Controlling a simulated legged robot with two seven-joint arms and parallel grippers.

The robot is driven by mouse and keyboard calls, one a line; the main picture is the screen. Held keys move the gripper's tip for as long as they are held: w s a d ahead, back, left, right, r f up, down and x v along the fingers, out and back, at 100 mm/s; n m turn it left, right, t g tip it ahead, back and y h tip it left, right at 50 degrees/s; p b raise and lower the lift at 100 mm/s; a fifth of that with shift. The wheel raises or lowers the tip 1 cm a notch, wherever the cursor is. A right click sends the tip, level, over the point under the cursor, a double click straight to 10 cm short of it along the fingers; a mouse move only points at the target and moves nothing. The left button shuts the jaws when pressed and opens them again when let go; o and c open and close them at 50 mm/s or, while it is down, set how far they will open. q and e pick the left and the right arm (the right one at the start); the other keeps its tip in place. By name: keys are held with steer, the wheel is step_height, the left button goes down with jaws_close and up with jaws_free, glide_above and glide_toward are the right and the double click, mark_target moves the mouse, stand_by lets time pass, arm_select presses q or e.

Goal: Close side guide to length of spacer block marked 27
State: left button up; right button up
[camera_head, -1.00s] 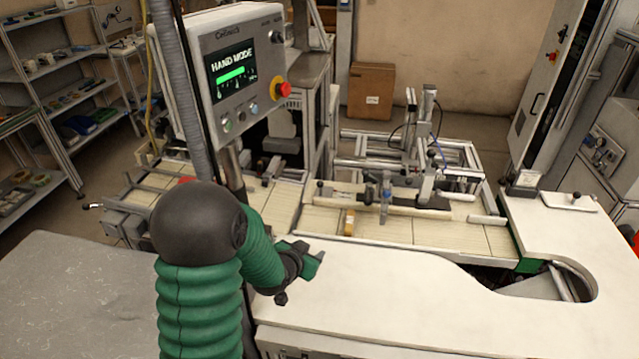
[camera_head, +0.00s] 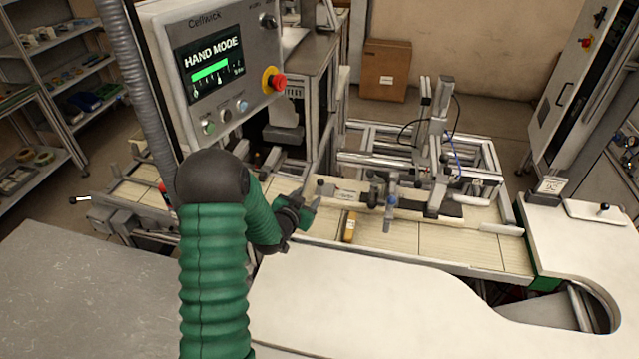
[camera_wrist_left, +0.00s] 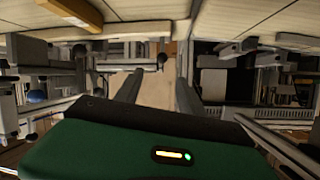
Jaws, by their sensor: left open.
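A small yellow block (camera_head: 350,227), likely the spacer block, stands on the slatted conveyor bed (camera_head: 400,237); no number on it is legible. The side guide (camera_head: 451,208) is a long bar lying along the bed behind the block, with knobs and a blue-grey clamp (camera_head: 390,205) at its middle. My left gripper (camera_head: 308,206) is at the near left end of the guide, left of the block and apart from it. It is open and empty; in the left wrist view its two fingers (camera_wrist_left: 156,92) stand apart with nothing between them. My right gripper is out of view.
The control panel (camera_head: 212,65) reading HAND MODE stands at upper left, close to my left arm. A white worktop (camera_head: 370,300) fills the foreground. A metal frame with an upright post (camera_head: 440,110) stands behind the guide. A cardboard box (camera_head: 386,72) is at the back.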

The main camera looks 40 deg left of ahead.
mark_target(319, 185)
arm_select(q)
steer(key=x, duration=0.7)
steer(key=a+p+x, duration=0.1)
steer(key=x, duration=0.3)
steer(key=shift+a+f, duration=0.1)
steer(key=shift+f, duration=0.2)
steer(key=shift+w+a+f, duration=0.1)
steer(key=shift+w+f, duration=0.05)
steer(key=shift+w, duration=0.25)
steer(key=shift+d, duration=0.4)
steer(key=shift+c, duration=0.3)
steer(key=shift+a, duration=0.3)
jaws_close()
